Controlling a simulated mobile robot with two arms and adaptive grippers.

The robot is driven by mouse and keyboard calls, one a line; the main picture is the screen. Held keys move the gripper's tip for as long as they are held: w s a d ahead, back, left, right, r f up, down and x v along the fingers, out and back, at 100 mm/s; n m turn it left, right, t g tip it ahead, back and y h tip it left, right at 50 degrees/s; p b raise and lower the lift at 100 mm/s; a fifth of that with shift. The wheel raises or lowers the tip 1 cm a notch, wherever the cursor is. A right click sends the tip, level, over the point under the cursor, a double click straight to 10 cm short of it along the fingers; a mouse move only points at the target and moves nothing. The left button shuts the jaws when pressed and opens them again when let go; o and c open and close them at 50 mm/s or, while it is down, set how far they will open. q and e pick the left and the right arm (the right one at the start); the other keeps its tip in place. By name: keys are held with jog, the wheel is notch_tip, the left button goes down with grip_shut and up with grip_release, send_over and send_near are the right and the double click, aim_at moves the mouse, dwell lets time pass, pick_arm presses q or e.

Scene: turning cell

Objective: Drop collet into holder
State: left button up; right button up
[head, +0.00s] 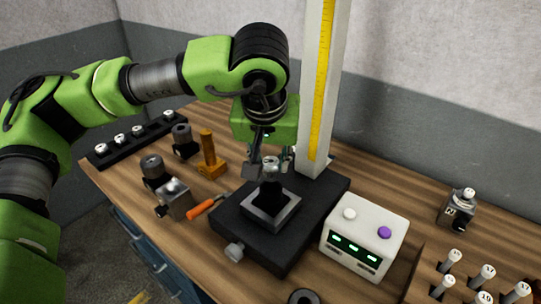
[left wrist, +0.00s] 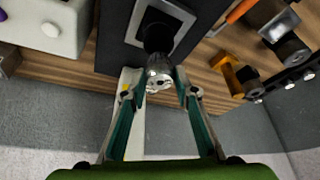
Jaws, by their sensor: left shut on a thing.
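The collet (head: 270,163) is a small silvery slotted piece, held just above the holder. It also shows in the left wrist view (left wrist: 160,80), between the fingertips. My left gripper (head: 269,168) points down and is shut on the collet; its fingertips also show in the left wrist view (left wrist: 160,90). The dark holder (head: 267,191) stands upright in a grey square fixture on a black base. It also shows in the left wrist view (left wrist: 156,36). Whether the collet's lower end touches or enters the holder I cannot tell. My right gripper is not in view.
A tall white column (head: 323,90) with a yellow scale rises right behind the gripper. A white box (head: 364,243) with two buttons stands at right. Several holders, an orange-handled tool (head: 207,205) and a collet rack (head: 128,142) lie left. Numbered collets (head: 448,284) stand front right.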

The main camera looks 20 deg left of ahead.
aim_at(271, 180)
pick_arm(q)
jog(key=shift+f+b, duration=0.7)
jog(key=shift+f, duration=0.7)
jog(key=shift+f+b, duration=0.6)
jog(key=shift+b, duration=0.1)
jog(key=shift+f+b, duration=0.4)
jog(key=shift+b, duration=0.45)
jog(key=o, duration=1.3)
jog(key=shift+r, duration=0.1)
